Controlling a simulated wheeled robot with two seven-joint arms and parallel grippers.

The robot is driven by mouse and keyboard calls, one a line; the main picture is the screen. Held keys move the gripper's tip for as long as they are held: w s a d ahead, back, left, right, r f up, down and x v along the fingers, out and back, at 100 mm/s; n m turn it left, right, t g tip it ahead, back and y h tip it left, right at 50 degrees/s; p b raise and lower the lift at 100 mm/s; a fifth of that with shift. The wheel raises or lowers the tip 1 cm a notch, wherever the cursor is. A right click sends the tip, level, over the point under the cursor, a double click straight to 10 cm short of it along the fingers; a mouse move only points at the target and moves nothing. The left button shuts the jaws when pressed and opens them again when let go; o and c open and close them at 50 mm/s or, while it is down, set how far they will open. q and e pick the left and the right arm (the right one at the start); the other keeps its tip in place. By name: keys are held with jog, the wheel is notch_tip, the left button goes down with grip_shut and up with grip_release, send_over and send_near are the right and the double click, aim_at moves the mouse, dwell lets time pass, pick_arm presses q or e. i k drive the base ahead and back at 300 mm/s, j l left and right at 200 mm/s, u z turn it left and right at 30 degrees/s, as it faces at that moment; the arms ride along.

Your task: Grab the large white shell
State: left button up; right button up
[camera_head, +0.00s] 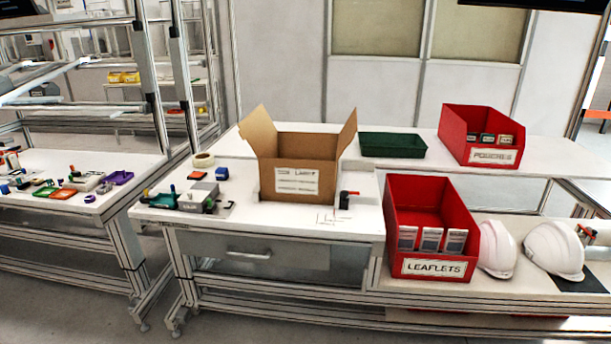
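Two white helmet shells sit on the lower right part of the bench. The larger white shell (554,248) rests at the right, partly over a dark mat (582,284). The smaller-looking white shell (497,249) stands just left of it, close beside the red LEAFLETS bin (432,268). Neither of my grippers shows in the head view, so their state and distance from the shells are hidden.
An open cardboard box (296,160) stands mid-bench, with a dark green tray (392,145) and a red POUCHES bin (480,149) behind. Small tools and parts lie left.

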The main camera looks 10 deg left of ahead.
aim_at(552, 246)
jog(key=i+l+z, duration=0.5)
jog(key=l, duration=0.15)
jog(key=i+l+z, duration=0.5)
jog(key=l, duration=0.1)
